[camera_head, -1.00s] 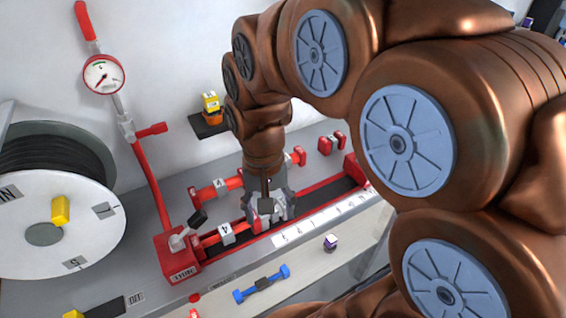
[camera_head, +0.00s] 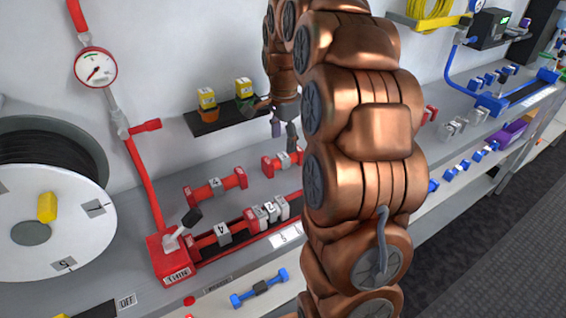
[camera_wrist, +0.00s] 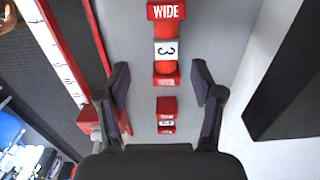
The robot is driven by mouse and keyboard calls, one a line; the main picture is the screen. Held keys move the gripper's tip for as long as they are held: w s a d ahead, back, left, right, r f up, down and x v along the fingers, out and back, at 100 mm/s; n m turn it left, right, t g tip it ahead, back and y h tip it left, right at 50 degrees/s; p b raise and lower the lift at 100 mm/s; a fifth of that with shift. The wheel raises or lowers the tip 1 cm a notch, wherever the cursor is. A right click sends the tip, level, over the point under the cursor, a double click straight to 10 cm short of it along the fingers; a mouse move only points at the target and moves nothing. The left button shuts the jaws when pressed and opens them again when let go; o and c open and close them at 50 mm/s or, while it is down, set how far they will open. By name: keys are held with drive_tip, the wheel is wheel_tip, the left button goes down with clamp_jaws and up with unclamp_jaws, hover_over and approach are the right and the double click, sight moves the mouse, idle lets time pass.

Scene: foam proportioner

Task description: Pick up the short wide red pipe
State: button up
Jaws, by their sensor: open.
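The short wide red pipe (camera_wrist: 166,116) shows in the wrist view as a small red piece with blocky ends and a pale label band. It lies on the grey counter, in line between my two fingers in the picture. My gripper (camera_head: 283,133) is open, empty and raised above the counter.
A dark wall shelf (camera_head: 228,118) with two small pots stands behind. A hose reel (camera_head: 75,235) is at left.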

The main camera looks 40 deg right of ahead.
sight(283, 156)
drive_tip(key=shift+d+f, duration=0.1)
drive_tip(key=shift+f, duration=0.6)
drive_tip(key=shift+w+d+f+p, duration=0.15)
drive_tip(key=shift+f+p, duration=0.2)
drive_tip(key=shift+f, duration=0.7)
drive_tip(key=shift+w+a+f+p, duration=0.1)
drive_tip(key=shift+f+p, duration=0.25)
drive_tip(key=shift+f, duration=0.75)
drive_tip(key=shift+w+d+f+p, duration=0.15)
drive_tip(key=shift+f+p, duration=0.2)
drive_tip(key=shift+f, duration=0.7)
clamp_jaws()
